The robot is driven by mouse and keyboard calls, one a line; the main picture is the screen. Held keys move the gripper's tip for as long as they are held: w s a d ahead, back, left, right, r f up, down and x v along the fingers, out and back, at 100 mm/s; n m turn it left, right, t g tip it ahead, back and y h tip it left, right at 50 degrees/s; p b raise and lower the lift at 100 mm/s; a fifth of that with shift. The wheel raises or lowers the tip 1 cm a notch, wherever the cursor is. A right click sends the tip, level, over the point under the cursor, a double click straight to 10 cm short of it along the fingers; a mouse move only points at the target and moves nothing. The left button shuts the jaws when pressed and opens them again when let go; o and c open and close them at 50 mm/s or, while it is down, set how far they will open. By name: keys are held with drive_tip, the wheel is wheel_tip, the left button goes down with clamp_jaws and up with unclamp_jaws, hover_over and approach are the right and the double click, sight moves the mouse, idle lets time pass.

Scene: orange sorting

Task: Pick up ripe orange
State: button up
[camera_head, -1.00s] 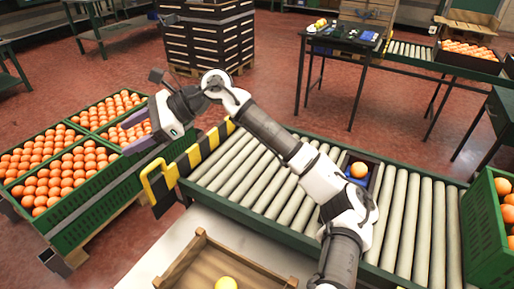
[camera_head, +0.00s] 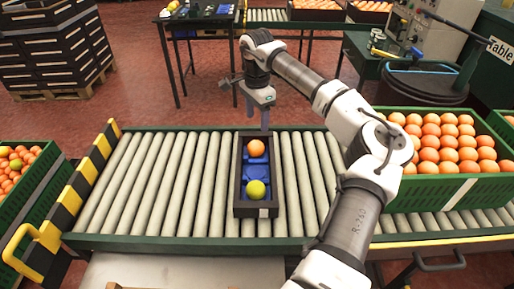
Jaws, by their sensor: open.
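A ripe orange (camera_head: 256,148) sits in the far part of a dark tray (camera_head: 238,205) with a blue insert, on the roller conveyor. A yellow-green fruit (camera_head: 256,190) sits in the near part of the same tray. My gripper (camera_head: 257,116) points down just beyond the tray's far end, close to the orange in the picture. It is open and empty, with its fingers apart. The height of the fingertips above the tray is hard to tell.
Another green crate of mixed fruit (camera_head: 38,190) is at the left, beside a yellow-black striped barrier (camera_head: 85,175). The rollers left of the tray are clear.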

sight(255, 143)
drive_tip(key=f, duration=1)
drive_tip(key=shift+a+p, duration=0.25)
drive_tip(key=shift+p, duration=0.05)
drive_tip(key=c, duration=0.8)
drive_tip(key=shift+o, duration=0.2)
